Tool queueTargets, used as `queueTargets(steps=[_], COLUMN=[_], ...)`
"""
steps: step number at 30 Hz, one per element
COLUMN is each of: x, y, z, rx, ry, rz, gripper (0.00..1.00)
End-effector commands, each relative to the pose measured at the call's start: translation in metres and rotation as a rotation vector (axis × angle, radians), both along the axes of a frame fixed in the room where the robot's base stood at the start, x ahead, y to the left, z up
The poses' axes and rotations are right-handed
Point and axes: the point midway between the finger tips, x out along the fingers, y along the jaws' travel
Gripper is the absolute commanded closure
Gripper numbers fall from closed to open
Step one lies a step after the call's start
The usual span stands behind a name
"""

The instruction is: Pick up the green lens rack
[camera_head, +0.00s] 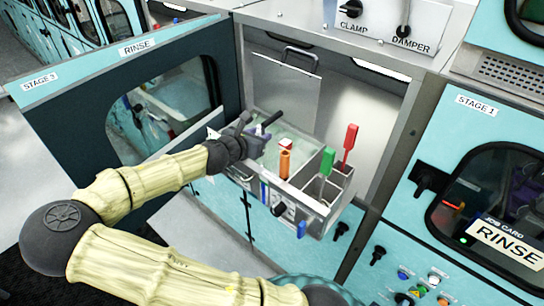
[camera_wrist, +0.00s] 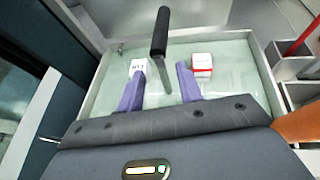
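The green lens rack (camera_head: 327,161) stands upright in a compartment at the right of the open tray unit, its green top showing and its lower part hidden by the compartment walls. My gripper (camera_head: 260,134) is left of it, over the tray's wide basin, with an orange cylinder between them. In the wrist view its two purple fingers (camera_wrist: 160,70) are apart with nothing held. A black-handled rod (camera_wrist: 160,32) shows between and beyond the fingertips. The green rack is not in the wrist view.
A red rack (camera_head: 350,138) stands behind and right of the green one. The orange cylinder (camera_head: 285,163) stands at its left. The basin holds a red-and-white block (camera_wrist: 202,64) and a white block (camera_wrist: 138,65). The open RINSE door (camera_head: 130,85) borders the left.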

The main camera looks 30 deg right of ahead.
Motion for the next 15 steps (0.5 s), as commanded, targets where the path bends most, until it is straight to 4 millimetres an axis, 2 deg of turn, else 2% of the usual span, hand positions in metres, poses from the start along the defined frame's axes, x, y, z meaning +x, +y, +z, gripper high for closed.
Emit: queueTargets(steps=[9,15], x=[0.016,0.019], y=[-0.034,-0.039], z=[-0.012,-0.017], rx=[-0.002,-0.001], ry=[0.002,-0.001], rz=[-0.002,0.0], gripper=[0.64,0.64])
